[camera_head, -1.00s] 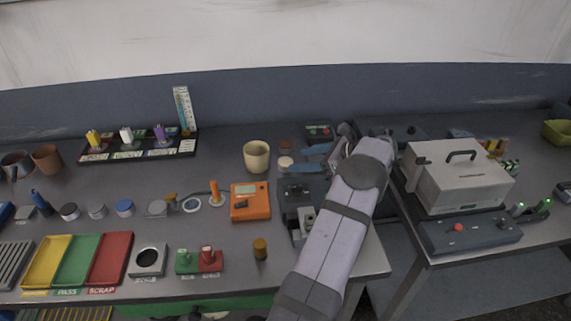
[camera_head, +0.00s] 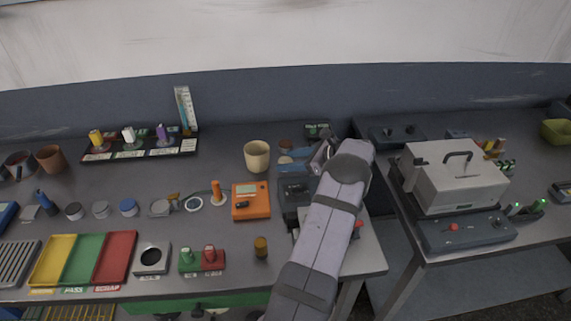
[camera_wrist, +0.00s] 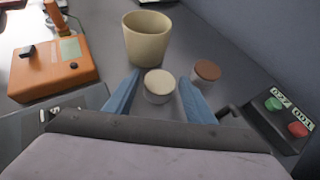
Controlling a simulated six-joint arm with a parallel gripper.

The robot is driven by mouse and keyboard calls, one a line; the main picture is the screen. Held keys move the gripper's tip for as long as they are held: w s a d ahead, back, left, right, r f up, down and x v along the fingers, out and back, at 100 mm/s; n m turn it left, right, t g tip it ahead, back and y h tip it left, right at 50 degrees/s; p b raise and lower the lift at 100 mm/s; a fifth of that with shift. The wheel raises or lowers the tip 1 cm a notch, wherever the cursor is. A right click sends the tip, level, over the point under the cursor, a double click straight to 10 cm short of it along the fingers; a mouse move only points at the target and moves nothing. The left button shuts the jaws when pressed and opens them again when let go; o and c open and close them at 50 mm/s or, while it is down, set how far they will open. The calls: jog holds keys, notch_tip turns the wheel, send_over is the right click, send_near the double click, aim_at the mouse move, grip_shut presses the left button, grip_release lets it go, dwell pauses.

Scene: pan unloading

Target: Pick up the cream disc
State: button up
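The cream disc (camera_wrist: 158,82) is a short round piece with a pale top, standing on the grey bench. In the head view the cream disc (camera_head: 285,160) shows small at the fingertips. My gripper (camera_wrist: 159,77) is open, with its two blue fingers on either side of the disc. A narrow gap shows between the disc and each finger, so it is not clasped. In the head view my gripper (camera_head: 294,160) reaches in from the right.
A brown-topped disc (camera_wrist: 207,72) stands close outside the right finger. A cream cup (camera_wrist: 147,40) stands just beyond the disc. An orange meter (camera_wrist: 52,72) lies to the left. A dark box with green and red buttons (camera_wrist: 285,115) is at the right.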

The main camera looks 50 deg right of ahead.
jog(key=c, duration=0.9)
jog(key=shift+r, duration=0.1)
notch_tip(320, 180, up, 10)
jog(key=shift+b, duration=1.25)
